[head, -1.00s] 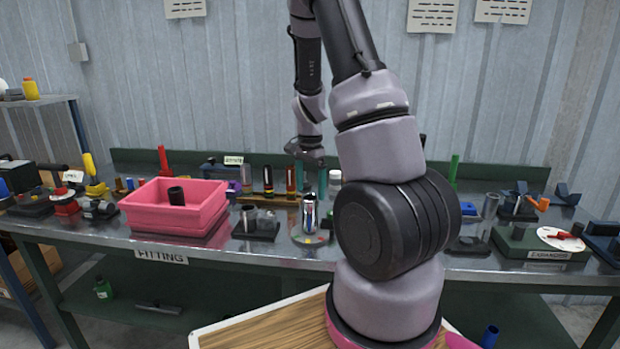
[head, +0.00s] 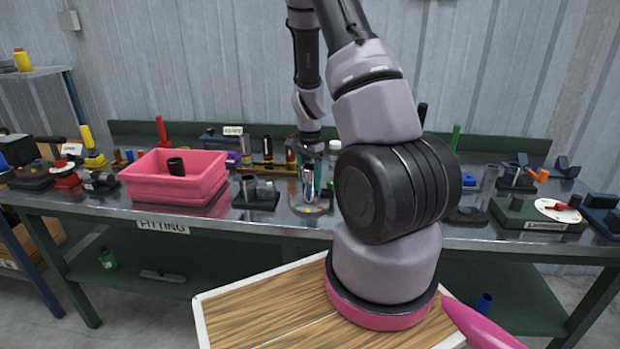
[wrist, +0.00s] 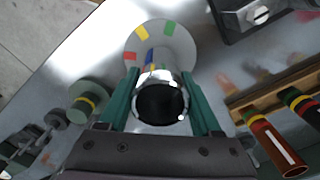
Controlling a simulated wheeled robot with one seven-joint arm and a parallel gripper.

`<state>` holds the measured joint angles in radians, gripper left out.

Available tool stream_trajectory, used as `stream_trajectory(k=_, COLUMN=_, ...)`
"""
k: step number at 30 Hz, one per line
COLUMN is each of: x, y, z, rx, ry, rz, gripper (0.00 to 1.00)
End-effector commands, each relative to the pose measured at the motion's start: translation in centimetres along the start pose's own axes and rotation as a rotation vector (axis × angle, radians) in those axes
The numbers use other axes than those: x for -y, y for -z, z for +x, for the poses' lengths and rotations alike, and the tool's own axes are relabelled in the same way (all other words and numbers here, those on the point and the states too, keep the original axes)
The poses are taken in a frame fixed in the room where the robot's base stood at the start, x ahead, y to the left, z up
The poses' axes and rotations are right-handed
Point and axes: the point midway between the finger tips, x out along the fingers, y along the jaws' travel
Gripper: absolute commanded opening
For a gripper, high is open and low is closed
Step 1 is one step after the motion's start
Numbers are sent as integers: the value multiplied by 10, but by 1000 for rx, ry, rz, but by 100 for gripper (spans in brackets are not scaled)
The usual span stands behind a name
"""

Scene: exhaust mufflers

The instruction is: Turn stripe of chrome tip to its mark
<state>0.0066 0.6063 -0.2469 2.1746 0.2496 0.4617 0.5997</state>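The chrome tip (wrist: 160,80) is a shiny upright tube with a dark open top. It stands on a round grey disc (wrist: 180,42) with yellow, green, red and orange marks near its rim. A blue stripe with smaller red and yellow patches shows beside the tube's foot. In the head view the chrome tip (head: 309,184) stands near the front of the bench. My gripper (wrist: 161,72) points down over it, one green finger on each side. I cannot tell whether the fingers touch the tube. The tube's near side is hidden. My gripper (head: 311,158) also shows in the head view.
A pink bin (head: 175,190) stands to the left, and a dark block with cylinders (head: 257,196) is just left of the chrome tip. A wooden rack with coloured tubes (wrist: 265,142) is close on the right in the wrist view. Bare metal bench surrounds the disc.

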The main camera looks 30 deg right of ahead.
Motion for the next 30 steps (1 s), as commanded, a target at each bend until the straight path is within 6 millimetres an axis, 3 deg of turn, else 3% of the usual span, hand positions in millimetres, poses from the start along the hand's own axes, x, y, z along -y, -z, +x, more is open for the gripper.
stream_trajectory(k=1, x=0, y=0, z=0, rx=0, ry=0, rz=0, gripper=24)
stream_trajectory(k=3, x=0, y=0, z=0, rx=0, ry=0, rz=0, gripper=1)
stream_trajectory(k=5, x=0, y=0, z=0, rx=0, ry=0, rz=-17, gripper=1)
stream_trajectory(k=25, x=0, y=0, z=0, rx=1, ry=1, rz=-810, gripper=1)
stream_trajectory(k=30, x=0, y=0, z=0, rx=0, ry=0, rz=-880, gripper=1)
